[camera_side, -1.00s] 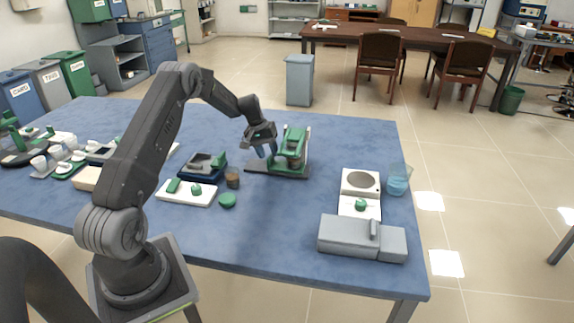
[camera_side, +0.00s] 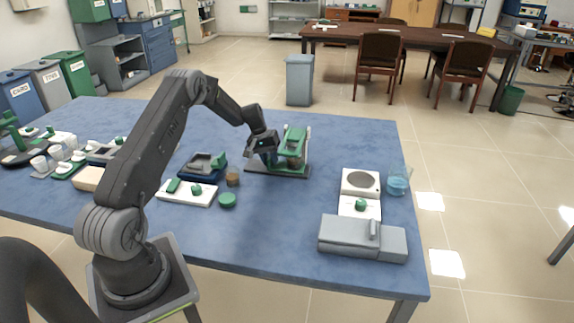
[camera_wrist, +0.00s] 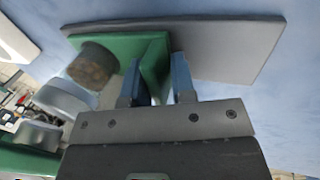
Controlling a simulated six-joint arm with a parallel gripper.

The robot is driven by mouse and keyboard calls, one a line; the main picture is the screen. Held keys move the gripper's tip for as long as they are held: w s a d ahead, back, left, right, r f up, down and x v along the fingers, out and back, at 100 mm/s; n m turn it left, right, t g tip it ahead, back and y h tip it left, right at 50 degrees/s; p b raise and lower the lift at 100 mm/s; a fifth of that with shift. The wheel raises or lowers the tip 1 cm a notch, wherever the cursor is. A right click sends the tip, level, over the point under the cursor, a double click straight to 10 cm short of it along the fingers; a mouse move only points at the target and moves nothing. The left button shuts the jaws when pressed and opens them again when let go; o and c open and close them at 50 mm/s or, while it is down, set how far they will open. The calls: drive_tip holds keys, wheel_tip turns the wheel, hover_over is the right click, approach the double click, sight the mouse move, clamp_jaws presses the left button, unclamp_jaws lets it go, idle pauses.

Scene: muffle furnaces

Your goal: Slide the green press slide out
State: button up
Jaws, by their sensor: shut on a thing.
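The green press (camera_side: 295,135) stands on a dark base plate (camera_side: 290,174) near the far edge of the blue table. Its green slide shows in the wrist view as an upright green plate (camera_wrist: 153,66) joined to a flat green part. A round cup with brown contents (camera_wrist: 93,66) sits beside the plate. My gripper (camera_side: 273,158) is at the press's left side. In the wrist view its blue fingers (camera_wrist: 157,88) stand on either side of the upright plate and are shut on it. The fingertip contact is partly hidden.
A dark blue device (camera_side: 203,167), a brown jar (camera_side: 232,178), a green round piece (camera_side: 227,200) and a white tray (camera_side: 190,192) lie left of and in front of the press. A balance (camera_side: 360,182), a grey box (camera_side: 362,238) and a beaker (camera_side: 398,181) stand right.

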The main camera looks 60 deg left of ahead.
sight(249, 163)
drive_tip(key=shift+c, duration=0.5)
drive_tip(key=shift+s+a+r, duration=0.2)
drive_tip(key=shift+s+a, duration=2.9)
drive_tip(key=shift+a, duration=0.1)
drive_tip(key=o, duration=0.5)
drive_tip(key=shift+f, duration=0.1)
drive_tip(key=shift+c, duration=0.2)
wheel_tip(249, 163, up, 7)
drive_tip(key=shift+d, duration=0.1)
